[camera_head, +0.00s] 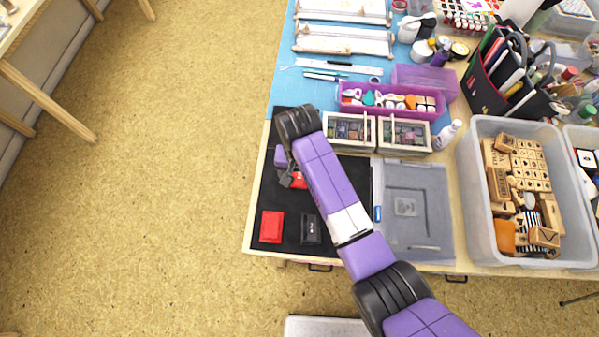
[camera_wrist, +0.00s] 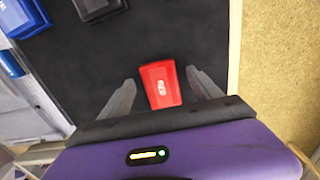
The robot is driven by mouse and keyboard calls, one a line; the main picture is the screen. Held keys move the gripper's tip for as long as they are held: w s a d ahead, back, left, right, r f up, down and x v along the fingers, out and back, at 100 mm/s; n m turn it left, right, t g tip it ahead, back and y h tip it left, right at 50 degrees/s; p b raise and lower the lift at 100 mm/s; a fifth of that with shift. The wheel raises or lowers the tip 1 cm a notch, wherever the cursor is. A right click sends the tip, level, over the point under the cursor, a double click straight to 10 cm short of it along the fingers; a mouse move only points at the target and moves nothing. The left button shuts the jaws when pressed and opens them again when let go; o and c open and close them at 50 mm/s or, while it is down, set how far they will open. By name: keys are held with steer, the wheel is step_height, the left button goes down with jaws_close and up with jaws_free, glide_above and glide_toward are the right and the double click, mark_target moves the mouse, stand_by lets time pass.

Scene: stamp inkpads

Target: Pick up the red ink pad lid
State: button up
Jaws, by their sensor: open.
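The red ink pad lid (camera_wrist: 161,86) lies on a black mat in the wrist view, with a small pale label on top. In the head view a red piece (camera_head: 299,180) shows partly hidden beside my gripper (camera_head: 289,177), and it appears to be this lid. In the wrist view my gripper (camera_wrist: 159,78) is open, with one finger on each side of the lid. A gap shows between the lid and each finger, and nothing is held. How high the fingers are above the mat is hard to tell.
Another red block (camera_head: 271,227) and a black block (camera_head: 310,229) sit near the mat's front edge. The wrist view shows a black block (camera_wrist: 97,8) and a blue block (camera_wrist: 22,14) at the upper left. A grey container (camera_head: 408,240) stands right of the mat (camera_head: 283,195).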

steer(key=c, duration=1.4)
steer(key=shift+r, duration=0.1)
